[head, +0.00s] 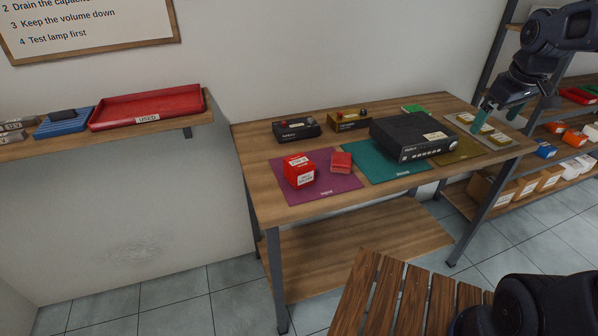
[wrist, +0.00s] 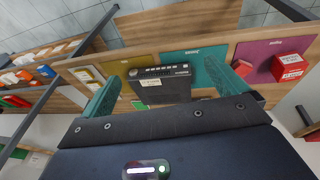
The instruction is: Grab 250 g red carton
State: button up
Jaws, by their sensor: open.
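A red carton (head: 299,170) with a white label stands on the purple mat (head: 330,187) at the left of the workbench. The label is too small to read. A smaller, flatter red block (head: 341,162) lies to its right on the same mat. My gripper (head: 490,107) is above the bench's right end, far from the carton. In the wrist view, my gripper's teal fingers (wrist: 161,74) are wide apart and empty. The carton also shows at the right of that view (wrist: 290,68). The smaller red block (wrist: 242,67) is there partly behind a finger.
A black hi-fi unit (head: 412,137) stands across the teal mat (head: 375,165), between my gripper and the carton. Two small devices (head: 297,130) (head: 349,120) stand behind. A wall shelf with a red tray (head: 146,107) is at left. A slatted wooden surface (head: 385,300) is in front.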

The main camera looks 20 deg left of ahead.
jog(key=w+a+f+n+g, duration=0.15)
jog(key=a+n, duration=0.35)
jog(key=a, duration=0.7)
jog(key=w+a+f+n+g, duration=0.1)
jog(key=a+f+n, duration=0.35)
jog(key=a, duration=0.75)
jog(key=n, duration=1.1)
send_near(299, 170)
jog(key=shift+m+g+h, duration=0.25)
jog(key=shift+g+h, duration=0.1)
jog(key=shift+h, duration=0.05)
jog(key=w+a+f, duration=0.1)
jog(key=w, duration=0.2)
jog(key=w+a+f, duration=0.1)
jog(key=shift+w+a+f, duration=0.3)
jog(key=shift+w, duration=0.1)
jog(key=shift+s+a+f, duration=0.2)
jog(key=shift+f, duration=0.4)
jog(key=shift+d+f, duration=0.15)
jog(key=shift+f, duration=2.3)
jog(key=shift+d+f, duration=0.1)
jog(key=shift+f, duration=2.4)
jog(key=c, duration=1.3)
jog(key=shift+o, duration=0.2)
jog(key=shift+r, duration=0.1)
